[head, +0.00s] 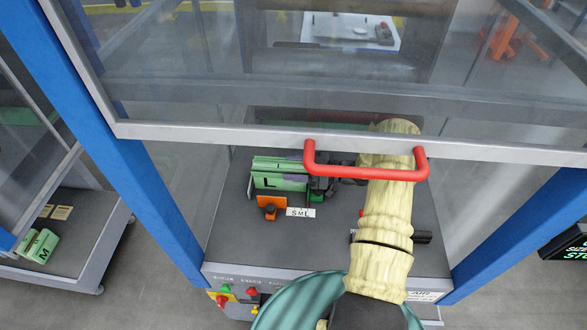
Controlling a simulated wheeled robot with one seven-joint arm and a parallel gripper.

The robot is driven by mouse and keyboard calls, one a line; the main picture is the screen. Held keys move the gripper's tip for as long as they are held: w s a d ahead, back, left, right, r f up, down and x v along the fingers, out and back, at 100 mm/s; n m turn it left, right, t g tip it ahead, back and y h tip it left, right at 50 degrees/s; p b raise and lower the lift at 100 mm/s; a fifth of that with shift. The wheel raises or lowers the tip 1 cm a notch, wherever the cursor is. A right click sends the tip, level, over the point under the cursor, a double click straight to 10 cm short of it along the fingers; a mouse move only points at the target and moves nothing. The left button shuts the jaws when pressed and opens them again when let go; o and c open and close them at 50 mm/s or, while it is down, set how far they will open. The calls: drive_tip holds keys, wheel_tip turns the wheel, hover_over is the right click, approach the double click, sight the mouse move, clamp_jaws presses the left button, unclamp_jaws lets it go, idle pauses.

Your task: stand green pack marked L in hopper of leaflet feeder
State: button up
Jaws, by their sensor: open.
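The green pack marked L (280,181) stands upright on the dark machine deck, behind an orange bracket (271,207) with a dark knob. This looks like the hopper of the leaflet feeder; its far walls are hard to make out. My gripper (316,184) is dark and sits at the right end of the pack, with its jaws open. I cannot tell whether the fingers touch the pack or straddle its edge. My cream-sleeved arm reaches in from below, under the raised guard.
A clear guard with a red handle (366,178) hangs over my arm, close to it. Blue posts (115,150) stand on both sides. A small label reading S M L (300,212) lies by the bracket. A cart at left holds a green pack marked M (38,246).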

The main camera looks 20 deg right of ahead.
drive_tip(key=b+v, duration=0.1)
drive_tip(key=v, duration=0.4)
drive_tip(key=b+v, duration=0.1)
drive_tip(key=v, duration=0.5)
drive_tip(key=b+v, duration=0.1)
drive_tip(key=v, duration=0.4)
drive_tip(key=shift+s+d+f+b, duration=0.15)
drive_tip(key=shift+s+f+b, duration=0.1)
drive_tip(key=shift+f+b, duration=0.1)
drive_tip(key=shift+s+d+r, duration=0.15)
drive_tip(key=shift+s+d, duration=0.05)
drive_tip(key=shift+d, duration=0.25)
